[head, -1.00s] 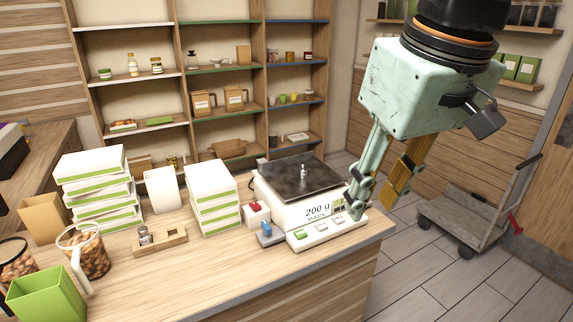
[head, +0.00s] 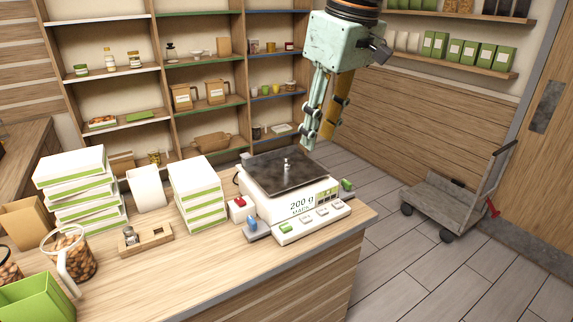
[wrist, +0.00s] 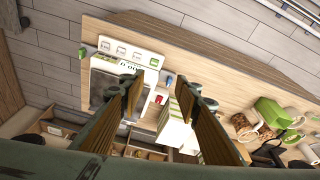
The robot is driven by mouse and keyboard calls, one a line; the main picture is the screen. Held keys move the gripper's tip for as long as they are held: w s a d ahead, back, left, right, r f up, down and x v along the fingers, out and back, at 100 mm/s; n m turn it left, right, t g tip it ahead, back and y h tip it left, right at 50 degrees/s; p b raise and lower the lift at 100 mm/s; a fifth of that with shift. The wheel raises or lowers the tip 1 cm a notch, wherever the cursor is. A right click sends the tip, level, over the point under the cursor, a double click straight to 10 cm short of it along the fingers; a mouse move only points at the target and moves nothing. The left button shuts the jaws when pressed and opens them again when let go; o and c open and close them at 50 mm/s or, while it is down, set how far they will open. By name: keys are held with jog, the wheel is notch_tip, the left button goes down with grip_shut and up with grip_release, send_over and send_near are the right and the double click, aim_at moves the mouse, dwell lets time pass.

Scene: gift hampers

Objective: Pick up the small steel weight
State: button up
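A small steel weight (head: 286,165) stands upright on the dark pan (head: 262,180) of the white scale (head: 300,204), which is marked 200 g. Another metal weight (head: 129,237) sits in a wooden block (head: 158,238) on the counter. My gripper (head: 318,138) is in the air above the scale's far right side, apart from the weight on the pan. In the wrist view its two fingers are spread with nothing between them (wrist: 160,92). There the scale (wrist: 130,52) shows beyond the left finger, and I cannot make out the weight.
White-and-green box stacks (head: 78,190) (head: 197,195) stand left of the scale. A red-topped block (head: 238,207) and a blue item (head: 251,222) sit close beside it. A nut-filled jar (head: 72,258) is front left. A trolley (head: 450,200) stands on the floor at right.

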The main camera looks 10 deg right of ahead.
jog(key=w+d+f+n+p, duration=0.2)
jog(key=w+f+n, duration=0.1)
jog(key=w, duration=1.4)
jog(key=n+g+y+p, duration=0.1)
jog(key=n+y+p, duration=0.1)
jog(key=n, duration=0.2)
send_over(287, 158)
jog(key=s+d, duration=0.1)
jog(key=d, duration=0.2)
notch_tip(287, 158, down, 9)
jog(key=shift+s+d+r, duration=0.1)
jog(key=shift+s+d, duration=0.05)
jog(key=shift+d, duration=0.05)
jog(key=shift+x, duration=4.35)
jog(key=shift+s+d, duration=0.1)
jog(key=shift+d, duration=0.05)
jog(key=shift+p+x, duration=0.3)
jog(key=shift+x, duration=2.3)
jog(key=shift+c, duration=0.4)
